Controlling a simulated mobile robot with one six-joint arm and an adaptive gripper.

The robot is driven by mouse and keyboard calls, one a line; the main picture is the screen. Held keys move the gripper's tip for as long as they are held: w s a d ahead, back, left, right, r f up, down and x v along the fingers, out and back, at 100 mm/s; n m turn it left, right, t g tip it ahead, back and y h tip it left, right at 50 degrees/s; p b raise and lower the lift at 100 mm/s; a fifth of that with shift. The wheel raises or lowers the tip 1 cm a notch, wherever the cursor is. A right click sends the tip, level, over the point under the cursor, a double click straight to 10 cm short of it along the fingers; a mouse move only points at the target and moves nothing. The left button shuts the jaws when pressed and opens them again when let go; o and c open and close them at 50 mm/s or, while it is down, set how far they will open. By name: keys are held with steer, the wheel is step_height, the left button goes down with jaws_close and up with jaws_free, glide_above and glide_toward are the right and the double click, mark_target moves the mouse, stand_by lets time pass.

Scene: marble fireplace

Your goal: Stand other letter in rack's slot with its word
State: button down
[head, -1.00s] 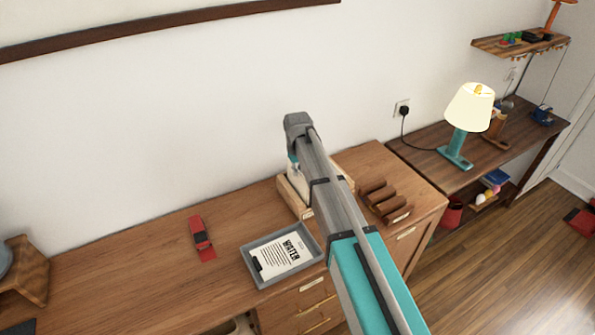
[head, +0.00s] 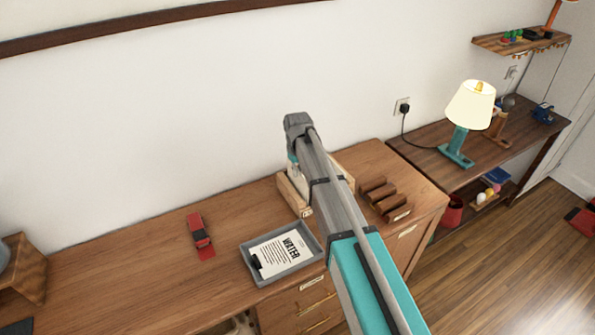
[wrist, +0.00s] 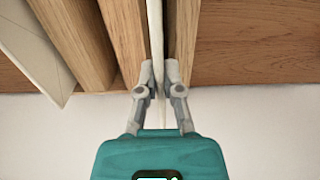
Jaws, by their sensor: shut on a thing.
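The light wooden rack (head: 291,196) stands on the desk against the wall, largely hidden behind my arm in the head view. Its slats (wrist: 124,40) fill the upper wrist view. My gripper (wrist: 159,78) is shut on a thin pale letter (wrist: 156,35), seen edge-on between two slats. Another white letter (wrist: 35,48) leans in the rack at the left of the wrist view. No slot words are readable, and the held letter's face is hidden.
A brown stepped wooden holder (head: 385,199) stands right of my arm. The desk's left part is mostly clear.

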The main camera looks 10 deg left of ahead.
steer(key=shift+f+b, duration=1.15)
steer(key=shift+f, duration=0.1)
steer(key=c, duration=0.7)
jaws_free()
steer(key=shift+r, duration=0.2)
steer(key=shift+r+p, duration=4.35)
steer(key=shift+p, duration=0.2)
steer(key=s+d+m, duration=0.2)
steer(key=s+d, duration=0.5)
steer(key=d, duration=0.2)
steer(key=s+d+m, duration=0.2)
steer(key=s+d, duration=0.5)
steer(key=d, duration=0.2)
steer(key=s+d+m, duration=0.3)
steer(key=s+d, duration=0.5)
steer(key=d, duration=0.1)
steer(key=shift+s+d, duration=0.1)
steer(key=shift+d, duration=0.25)
